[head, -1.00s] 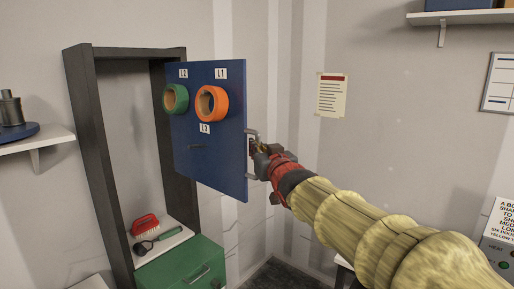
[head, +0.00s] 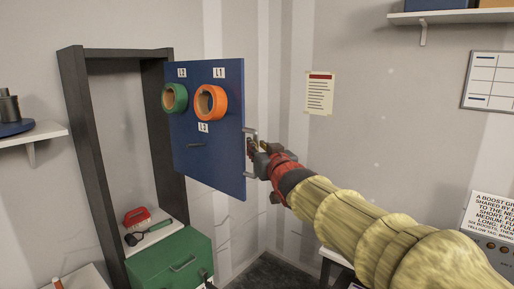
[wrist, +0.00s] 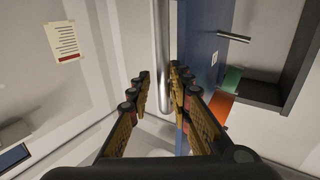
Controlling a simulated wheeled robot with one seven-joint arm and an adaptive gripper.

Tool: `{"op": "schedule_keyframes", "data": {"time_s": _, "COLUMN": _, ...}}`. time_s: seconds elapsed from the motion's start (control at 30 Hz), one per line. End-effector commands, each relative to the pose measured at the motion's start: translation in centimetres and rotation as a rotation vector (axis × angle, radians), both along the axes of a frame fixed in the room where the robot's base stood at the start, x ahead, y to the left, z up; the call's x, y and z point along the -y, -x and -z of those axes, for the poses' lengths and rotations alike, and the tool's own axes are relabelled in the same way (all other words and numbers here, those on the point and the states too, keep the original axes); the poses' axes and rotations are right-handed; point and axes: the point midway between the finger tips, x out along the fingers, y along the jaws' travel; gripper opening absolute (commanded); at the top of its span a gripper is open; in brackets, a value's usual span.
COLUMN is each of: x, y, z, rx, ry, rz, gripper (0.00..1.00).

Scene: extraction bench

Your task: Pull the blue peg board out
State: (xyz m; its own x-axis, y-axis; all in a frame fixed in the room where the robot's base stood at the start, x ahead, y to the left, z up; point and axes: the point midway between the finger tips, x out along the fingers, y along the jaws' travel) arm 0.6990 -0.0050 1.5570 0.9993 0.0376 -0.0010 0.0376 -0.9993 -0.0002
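The blue peg board (head: 220,145) stands upright at the right of a dark frame (head: 88,150), sticking out past its right post. It carries a green ring (head: 168,98) and an orange ring (head: 201,103) on pegs; a lower peg is bare. A metal bar handle (wrist: 162,50) is on the board's right edge. My gripper (head: 255,146) is at this handle. In the wrist view its fingers (wrist: 159,82) stand on either side of the bar, with a visible gap on the left. Contact on the right is unclear. The board (wrist: 202,35) is right of the bar.
A shelf (head: 35,138) is at left, a box with a sign (head: 490,225) at right. The wall space right of the board is open.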

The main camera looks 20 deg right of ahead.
Motion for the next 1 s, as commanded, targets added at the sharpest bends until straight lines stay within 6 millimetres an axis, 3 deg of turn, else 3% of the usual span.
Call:
{"op": "schedule_keyframes", "data": {"time_s": 0.47, "x": -0.1, "y": 0.4, "z": -0.1, "rx": 0.002, "ry": 0.0, "rz": -0.001, "gripper": 0.28}}
{"op": "schedule_keyframes", "data": {"time_s": 0.63, "x": 0.0, "y": 2.5, "z": -0.2, "rx": 0.003, "ry": 0.0, "rz": -0.001, "gripper": 0.28}}
{"op": "schedule_keyframes", "data": {"time_s": 1.0, "x": 0.4, "y": 9.7, "z": -0.1, "rx": 0.003, "ry": 0.0, "rz": 0.0, "gripper": 0.28}}
